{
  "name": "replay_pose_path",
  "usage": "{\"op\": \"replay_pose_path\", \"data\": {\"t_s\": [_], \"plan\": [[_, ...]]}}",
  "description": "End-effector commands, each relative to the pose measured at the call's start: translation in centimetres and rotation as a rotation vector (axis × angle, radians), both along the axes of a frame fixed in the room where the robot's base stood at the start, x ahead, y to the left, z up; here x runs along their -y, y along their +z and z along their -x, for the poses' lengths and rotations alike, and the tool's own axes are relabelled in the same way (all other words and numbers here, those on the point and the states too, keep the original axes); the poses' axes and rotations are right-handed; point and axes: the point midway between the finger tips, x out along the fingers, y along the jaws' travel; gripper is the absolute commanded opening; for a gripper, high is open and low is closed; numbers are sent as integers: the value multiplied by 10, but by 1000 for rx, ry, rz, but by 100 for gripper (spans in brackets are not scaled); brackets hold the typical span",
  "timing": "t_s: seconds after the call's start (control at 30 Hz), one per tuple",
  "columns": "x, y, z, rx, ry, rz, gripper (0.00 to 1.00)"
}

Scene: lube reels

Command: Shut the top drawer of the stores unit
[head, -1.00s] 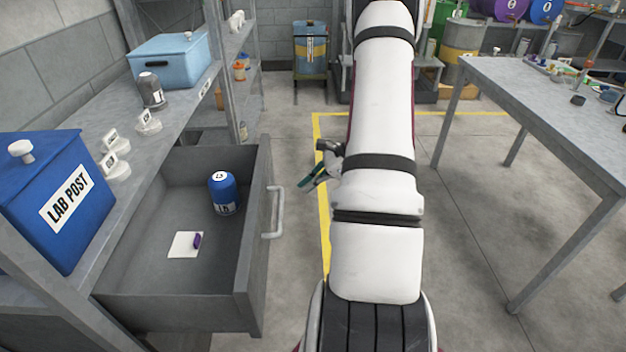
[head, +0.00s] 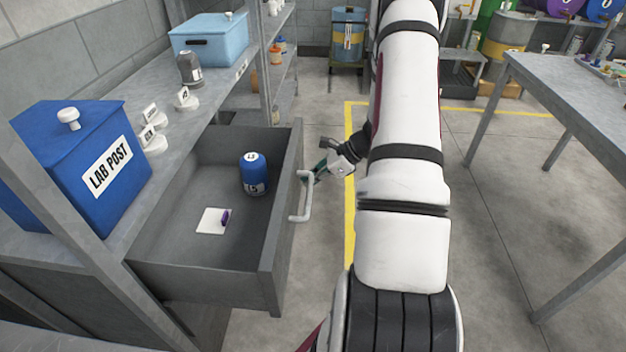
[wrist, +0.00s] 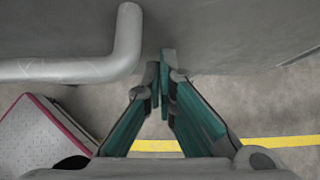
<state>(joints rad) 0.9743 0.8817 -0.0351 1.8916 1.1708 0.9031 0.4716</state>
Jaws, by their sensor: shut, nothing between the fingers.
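The top drawer (head: 205,271) of the grey stores unit (head: 200,128) stands open in the head view. The drawer front carries a pale bar handle (head: 304,196). My gripper (head: 316,173) is at the far end of the handle, partly hidden behind it. In the wrist view my gripper (wrist: 160,70) is shut and empty, its tips close to the grey drawer front (wrist: 220,32). The handle (wrist: 80,68) is left of the fingers, not between them.
A blue LAB POST box (head: 75,165), a light blue box (head: 208,40) and small labelled stands sit on the unit's top. A grey table (head: 570,95) stands at right. The floor between is open, with a yellow line (head: 350,235).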

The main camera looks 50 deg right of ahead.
Motion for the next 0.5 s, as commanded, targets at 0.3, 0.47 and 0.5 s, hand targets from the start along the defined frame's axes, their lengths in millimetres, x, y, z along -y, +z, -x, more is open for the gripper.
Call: {"op": "replay_pose_path", "data": {"t_s": [0.3,0.47,0.5], "plan": [[-17,-1,-20,1,5,0,0],[-39,-1,-49,2,6,-1,0],[-45,-1,-57,2,7,0,0]]}}
